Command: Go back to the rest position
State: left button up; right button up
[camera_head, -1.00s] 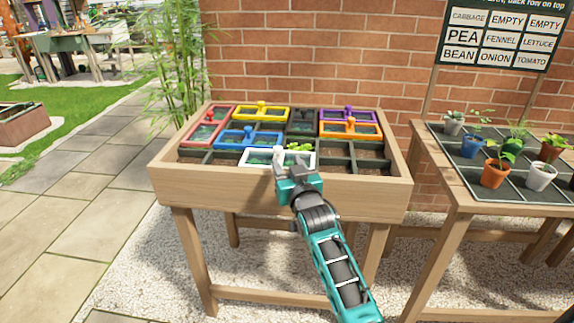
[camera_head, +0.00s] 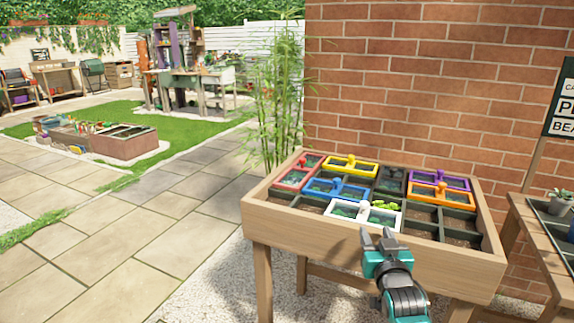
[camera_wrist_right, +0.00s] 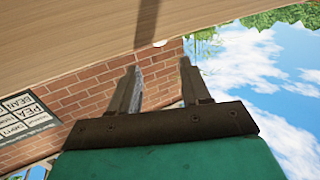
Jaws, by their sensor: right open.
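My right gripper (camera_head: 377,238) is open and empty in front of the near edge of the wooden planting table (camera_head: 340,236). In the right wrist view its two fingers (camera_wrist_right: 160,92) stand apart with nothing between them. The table holds a grid of dark compartments with coloured frames: white (camera_head: 344,213), blue (camera_head: 318,186), yellow (camera_head: 366,170), red (camera_head: 293,178), orange (camera_head: 456,198) and purple (camera_head: 458,183). My left gripper is not in view.
A second wooden table (camera_head: 535,225) with a potted plant (camera_head: 560,201) stands at the right. A brick wall (camera_head: 400,80) is behind. Bamboo (camera_head: 268,100) grows left of the wall. The paved ground (camera_head: 110,240) at the left is clear.

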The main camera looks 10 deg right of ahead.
pick_arm(q)
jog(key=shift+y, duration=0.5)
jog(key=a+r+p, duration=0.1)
jog(key=p, duration=0.1)
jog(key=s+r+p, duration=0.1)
jog(key=p, duration=0.2)
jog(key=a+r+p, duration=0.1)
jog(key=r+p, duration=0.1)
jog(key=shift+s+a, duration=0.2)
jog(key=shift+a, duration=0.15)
pick_arm(e)
jog(key=s+a+f+n+g+y, duration=0.1)
jog(key=s+a+f+g, duration=0.1)
jog(key=s, duration=0.8)
jog(key=s+a+f+n+g+y, duration=0.1)
jog(key=s+a+f, duration=0.3)
jog(key=s, duration=0.6)
jog(key=s+a+f+n+g+y, duration=0.2)
jog(key=s+f, duration=0.3)
jog(key=s, duration=0.5)
jog(key=shift+s+a+g, duration=0.15)
jog(key=shift+a+g, duration=0.55)
jog(key=shift+g, duration=0.2)
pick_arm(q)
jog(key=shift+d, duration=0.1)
pick_arm(e)
jog(key=shift+f, duration=0.1)
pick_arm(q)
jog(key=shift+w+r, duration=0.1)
